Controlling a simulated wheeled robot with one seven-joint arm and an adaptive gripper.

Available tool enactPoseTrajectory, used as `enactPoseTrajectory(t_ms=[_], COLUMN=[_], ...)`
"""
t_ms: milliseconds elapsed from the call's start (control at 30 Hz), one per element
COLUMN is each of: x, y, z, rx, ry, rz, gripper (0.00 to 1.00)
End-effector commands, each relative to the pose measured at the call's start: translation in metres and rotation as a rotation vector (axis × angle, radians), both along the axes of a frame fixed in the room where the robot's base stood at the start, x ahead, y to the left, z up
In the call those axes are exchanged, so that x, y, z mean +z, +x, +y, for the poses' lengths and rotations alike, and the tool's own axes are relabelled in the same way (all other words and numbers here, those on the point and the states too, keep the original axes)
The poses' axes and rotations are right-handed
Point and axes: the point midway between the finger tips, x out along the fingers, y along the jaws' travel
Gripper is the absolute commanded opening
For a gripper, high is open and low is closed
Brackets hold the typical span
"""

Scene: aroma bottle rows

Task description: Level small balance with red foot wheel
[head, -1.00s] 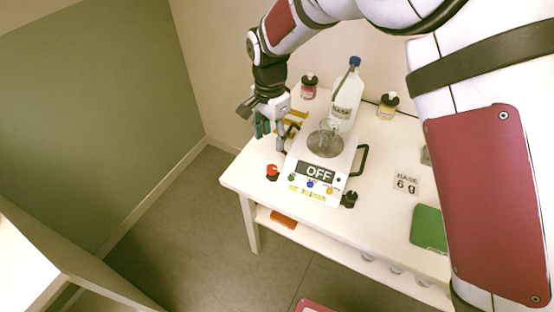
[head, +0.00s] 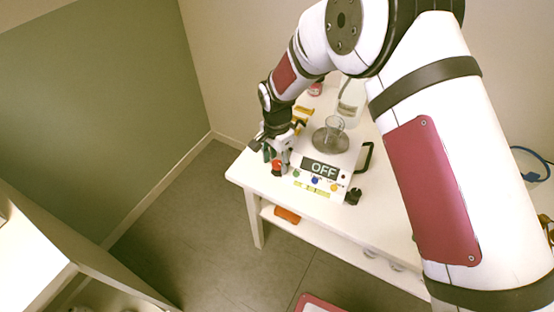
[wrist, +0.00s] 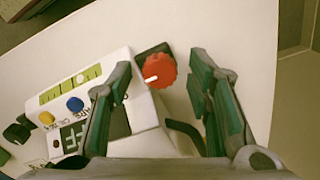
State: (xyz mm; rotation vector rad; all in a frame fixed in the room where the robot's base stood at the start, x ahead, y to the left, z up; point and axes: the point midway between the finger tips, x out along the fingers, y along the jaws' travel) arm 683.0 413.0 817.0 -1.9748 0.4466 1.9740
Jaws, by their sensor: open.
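The small white balance (head: 325,168) stands near the table's front left corner, its display reading OFF. A small glass vessel (head: 335,128) stands on its round grey pan (head: 328,142). The red foot wheel (wrist: 158,71), with a white mark, is at the balance's corner; it also shows in the head view (head: 277,167). A black foot wheel (head: 353,196) is at the other front corner. A yellow-green level strip (wrist: 72,84) lies along the balance's front edge. My gripper (wrist: 160,80) is open, its green-padded fingers on either side of the red wheel; contact cannot be told.
A white bottle (head: 351,100) and a red-labelled jar (head: 315,89) stand behind the balance. A black handle loop (head: 367,157) sticks out at its right side. An orange item (head: 287,215) lies on the lower shelf.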

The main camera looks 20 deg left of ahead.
Motion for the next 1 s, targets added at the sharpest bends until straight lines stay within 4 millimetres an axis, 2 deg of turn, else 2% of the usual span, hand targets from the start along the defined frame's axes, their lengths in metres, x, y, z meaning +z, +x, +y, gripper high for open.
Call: enactPoseTrajectory(t_ms=[67, 267, 667, 1000], x=[0.0001, 0.0002, -0.0002, -0.001], y=[0.0, -0.0001, 0.0003, 0.0008], z=[0.0, 0.0, 0.0002, 0.0003], rx=[0.0, 0.0, 0.046, 0.281], ry=[0.0, 0.0, 0.0, 0.001], rz=[0.0, 0.0, 0.0, 0.0], gripper=[0.46, 0.01, 0.0, 0.0])
